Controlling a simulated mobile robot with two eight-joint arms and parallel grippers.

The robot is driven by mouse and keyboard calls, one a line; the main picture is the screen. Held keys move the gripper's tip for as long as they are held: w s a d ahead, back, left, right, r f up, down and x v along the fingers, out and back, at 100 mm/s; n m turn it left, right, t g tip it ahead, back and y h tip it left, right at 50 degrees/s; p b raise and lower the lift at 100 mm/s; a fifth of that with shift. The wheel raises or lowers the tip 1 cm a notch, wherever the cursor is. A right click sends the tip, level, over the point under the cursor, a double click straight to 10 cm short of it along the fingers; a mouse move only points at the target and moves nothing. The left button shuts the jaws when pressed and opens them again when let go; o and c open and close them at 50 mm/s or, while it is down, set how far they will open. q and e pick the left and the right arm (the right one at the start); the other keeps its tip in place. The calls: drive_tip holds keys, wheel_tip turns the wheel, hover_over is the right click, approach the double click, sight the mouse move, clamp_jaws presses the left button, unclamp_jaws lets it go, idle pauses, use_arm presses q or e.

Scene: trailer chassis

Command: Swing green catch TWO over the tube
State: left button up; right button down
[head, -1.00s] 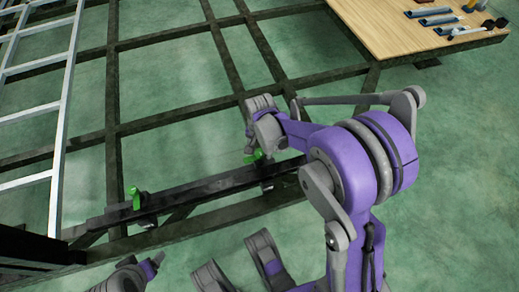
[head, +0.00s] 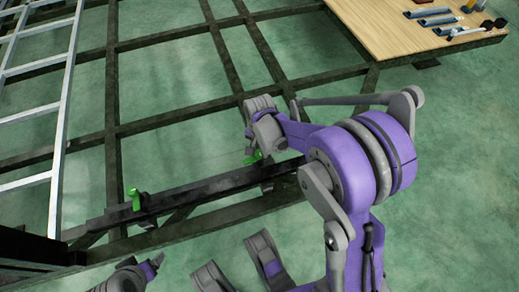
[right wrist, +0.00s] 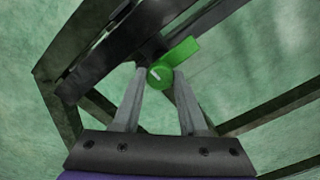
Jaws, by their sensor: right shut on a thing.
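Two green catches show on the dark tube (head: 205,191) in the head view. One green catch (head: 136,199) sits near the tube's left end. The other green catch (head: 252,158) is by the tube's right end, beside my right gripper (head: 262,145). In the right wrist view my right gripper (right wrist: 160,85) has its fingertips at the round hub of this green catch (right wrist: 183,53), shut on it. The catch's lever points up and right there. I cannot read which catch is numbered TWO.
A dark steel frame (head: 112,130) of crossing beams lies over the green floor. A pale metal ladder-like rack (head: 62,125) stands at the left. A wooden table (head: 400,45) with several tools is at the top right.

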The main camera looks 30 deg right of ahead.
drive_tip(key=n+p, duration=0.1)
drive_tip(key=n, duration=0.8)
drive_tip(key=shift+p, duration=0.4)
drive_tip(key=n, duration=0.4)
drive_tip(key=shift+n+p, duration=0.4)
drive_tip(key=shift+n, duration=1.7)
drive_tip(key=shift+c, duration=2.2)
unclamp_jaws()
drive_tip(key=shift+r, duration=0.15)
